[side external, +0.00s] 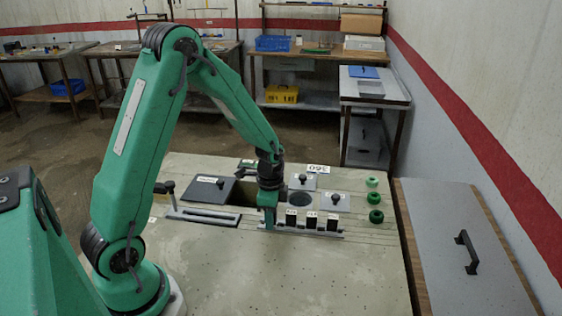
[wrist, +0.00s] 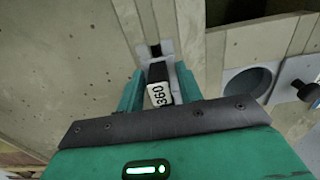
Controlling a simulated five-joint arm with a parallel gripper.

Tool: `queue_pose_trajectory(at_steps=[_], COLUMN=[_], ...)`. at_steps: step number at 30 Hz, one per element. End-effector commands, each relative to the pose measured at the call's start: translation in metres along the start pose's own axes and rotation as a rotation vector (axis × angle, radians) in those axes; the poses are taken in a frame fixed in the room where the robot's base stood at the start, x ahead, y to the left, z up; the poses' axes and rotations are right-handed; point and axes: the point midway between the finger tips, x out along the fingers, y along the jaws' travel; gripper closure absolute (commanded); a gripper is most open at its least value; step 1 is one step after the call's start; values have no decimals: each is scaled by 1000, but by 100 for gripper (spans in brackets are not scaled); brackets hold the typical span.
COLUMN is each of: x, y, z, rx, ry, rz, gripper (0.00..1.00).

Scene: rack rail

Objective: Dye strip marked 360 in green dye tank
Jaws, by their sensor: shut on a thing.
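My gripper (wrist: 158,92) is shut on a black strip with a white label reading 360 (wrist: 159,94). In the side external view my gripper (side external: 268,218) is low over the left end of a grey rack (side external: 330,234). Its fingers hide the strip there, and I cannot tell whether the strip's lower end is still in its slot. A plate with an open round hole (side external: 299,198) lies just right of my gripper; this opening also shows in the wrist view (wrist: 247,82). I see no green liquid, so I cannot tell which opening is the green dye tank.
Several other labelled black strips (side external: 311,221) stand in the rack. Grey lids with black knobs (side external: 336,202) lie beyond it. A dark lid (side external: 208,189) and a slotted bar (side external: 204,217) are at left. Green rings (side external: 375,198) line the right. The near table (side external: 250,275) is clear.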

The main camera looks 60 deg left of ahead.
Motion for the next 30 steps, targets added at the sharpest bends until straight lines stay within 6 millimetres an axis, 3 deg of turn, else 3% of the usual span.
queue_pose_trajectory(at_steps=[17,30], x=[-2,-24], y=[0,-1], z=[0,0], rx=[0,0], ry=[1,2], rz=[-1,-3], gripper=[81,81])
